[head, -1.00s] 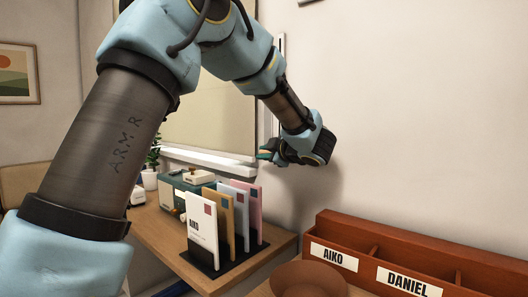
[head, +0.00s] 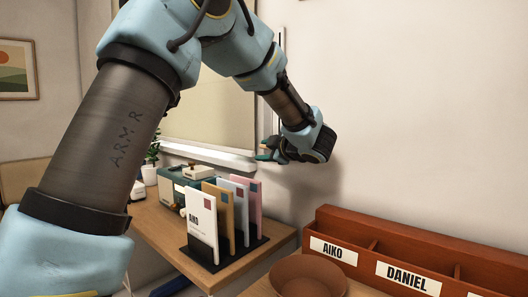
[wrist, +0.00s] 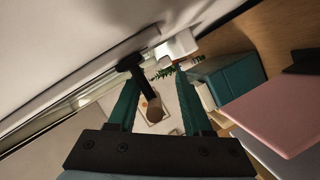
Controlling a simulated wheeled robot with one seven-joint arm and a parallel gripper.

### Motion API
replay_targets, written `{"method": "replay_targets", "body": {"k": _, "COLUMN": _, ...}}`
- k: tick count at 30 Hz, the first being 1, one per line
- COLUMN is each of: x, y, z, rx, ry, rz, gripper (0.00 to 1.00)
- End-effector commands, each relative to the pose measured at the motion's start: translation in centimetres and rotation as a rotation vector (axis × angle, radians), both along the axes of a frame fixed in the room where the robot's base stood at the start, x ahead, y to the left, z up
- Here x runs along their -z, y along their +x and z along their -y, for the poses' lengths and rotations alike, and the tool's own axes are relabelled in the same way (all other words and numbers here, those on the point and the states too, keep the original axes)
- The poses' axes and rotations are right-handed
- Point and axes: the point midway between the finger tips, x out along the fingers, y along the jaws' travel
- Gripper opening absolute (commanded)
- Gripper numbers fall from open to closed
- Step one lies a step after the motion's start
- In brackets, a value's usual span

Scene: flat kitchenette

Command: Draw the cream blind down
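A cream panel in the window frame, which looks like the blind (head: 210,115), shows behind my arm in the head view. My arm hides much of it, and I cannot make out its lower edge. A thin dark vertical rod or cord (head: 280,42) runs along the window's right side. My gripper (head: 264,153) is near the lower right corner of the window, close to the sill. In the wrist view its two teal fingers (wrist: 158,88) are apart. A dark-topped piece with a brown lower part (wrist: 150,98) shows between them; I cannot tell whether it touches either finger.
A desk (head: 165,225) stands below the window with a letter rack (head: 226,252) holding several envelopes. A teal box (head: 172,185) and a potted plant (head: 150,172) stand behind it. A brown bowl (head: 308,277) and a labelled wooden sorter (head: 362,243) are at the right.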

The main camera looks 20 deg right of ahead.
Motion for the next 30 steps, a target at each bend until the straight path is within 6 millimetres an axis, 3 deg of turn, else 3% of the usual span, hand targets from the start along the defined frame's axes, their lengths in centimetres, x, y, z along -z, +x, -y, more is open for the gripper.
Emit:
{"method": "replay_targets", "body": {"k": 5, "x": -0.3, "y": -2.0, "z": 0.4, "rx": 0.005, "ry": 0.0, "rz": -0.001, "gripper": 0.46}}
{"method": "replay_targets", "body": {"k": 12, "x": -1.3, "y": -6.6, "z": 1.1, "rx": 0.005, "ry": -0.001, "rz": -0.001, "gripper": 0.46}}
{"method": "replay_targets", "body": {"k": 18, "x": -1.9, "y": -9.4, "z": 1.4, "rx": 0.004, "ry": 0.0, "rz": -0.001, "gripper": 0.46}}
{"method": "replay_targets", "body": {"k": 30, "x": -2.2, "y": -10.4, "z": 1.5, "rx": 0.001, "ry": 0.001, "rz": -0.001, "gripper": 0.46}}
